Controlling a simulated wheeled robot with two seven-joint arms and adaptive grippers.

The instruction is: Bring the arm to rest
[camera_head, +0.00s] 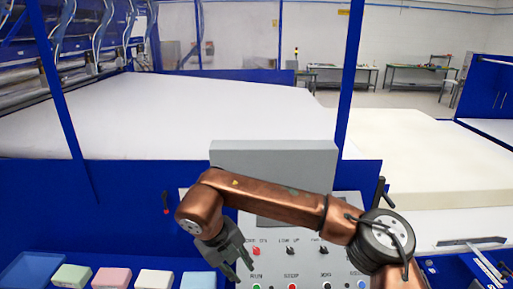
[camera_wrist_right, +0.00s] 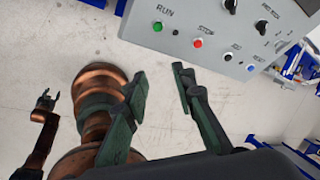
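My right arm (camera_head: 275,200) reaches across the front of the grey control panel (camera_head: 300,240), bent at the elbow. My right gripper (camera_head: 238,268) points down in front of the panel's lower left. In the right wrist view the right gripper (camera_wrist_right: 158,80) has its two dark green fingers apart with nothing between them. The panel (camera_wrist_right: 215,25) shows beyond them, with the green RUN button (camera_wrist_right: 158,26) and red STOP button (camera_wrist_right: 198,43). My left gripper (camera_wrist_right: 45,100) is small at the left of the wrist view, its two prongs apart and empty. The head view does not show it.
Coloured foam blocks (camera_head: 111,278) and a blue tray (camera_head: 30,270) lie along the front left. A large white foam sheet (camera_head: 180,110) lies on the machine bed behind the panel. A cream foam slab (camera_head: 425,150) is at the right. Blue posts (camera_head: 348,80) stand between.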

